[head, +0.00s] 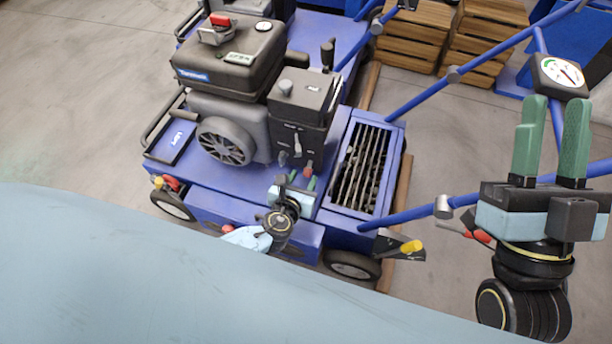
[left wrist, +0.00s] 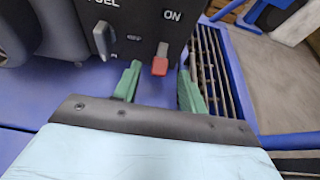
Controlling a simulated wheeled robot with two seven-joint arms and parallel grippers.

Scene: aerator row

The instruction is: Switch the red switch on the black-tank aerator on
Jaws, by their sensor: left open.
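The blue aerator (head: 335,210) carries an engine with a black tank (head: 230,60). The red switch (head: 308,170) is low on the black box beside the engine. In the left wrist view the red switch (left wrist: 160,66) has its red end low, below a white ON label on the black panel. My left gripper (head: 297,182) is at the panel, open. In the left wrist view its green fingers (left wrist: 158,82) are apart, one on each side of the switch in the picture; contact cannot be told. My right gripper (head: 556,100) is raised at the right, fingers apart and empty.
A grey lever (left wrist: 101,40) under the FUEL label is left of the switch. A slatted grille (head: 362,165) lies right of the black box. Blue handle bars (head: 420,92) rise to a gauge (head: 561,74). Wooden crates (head: 420,35) and another machine stand behind.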

